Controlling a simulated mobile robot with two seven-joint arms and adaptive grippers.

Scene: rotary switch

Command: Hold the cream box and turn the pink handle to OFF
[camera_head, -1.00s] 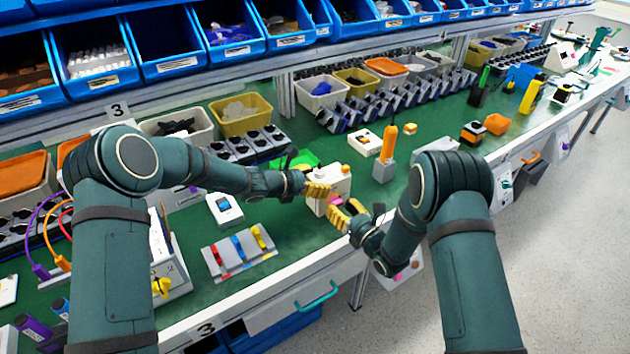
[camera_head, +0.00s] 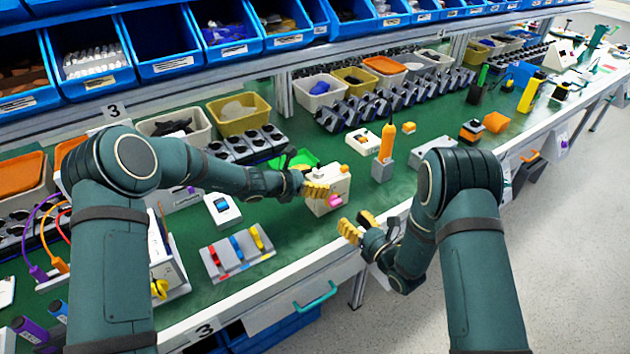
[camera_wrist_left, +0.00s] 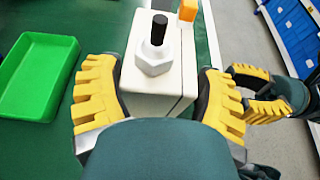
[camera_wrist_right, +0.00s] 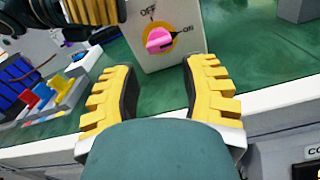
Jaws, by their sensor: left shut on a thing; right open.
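The cream box (camera_head: 342,184) stands upright on the green bench. My left gripper (camera_head: 315,188) is shut on it, with one yellow finger on each side of the box (camera_wrist_left: 172,103) in the left wrist view. The pink handle (camera_head: 335,201) is on the box's front face. In the right wrist view, the pink handle (camera_wrist_right: 158,38) sits on an orange disc, its black pointer toward the ON label at the right; OFF is at the upper left. My right gripper (camera_wrist_right: 162,68) is open and empty, in front of the handle and apart from it.
A green tray (camera_wrist_left: 38,75) lies beside the box. A grey block with an orange handle (camera_head: 385,155) stands to its right, and a grey panel of coloured switches (camera_head: 238,252) to its left. The bench's front edge is just below the right gripper.

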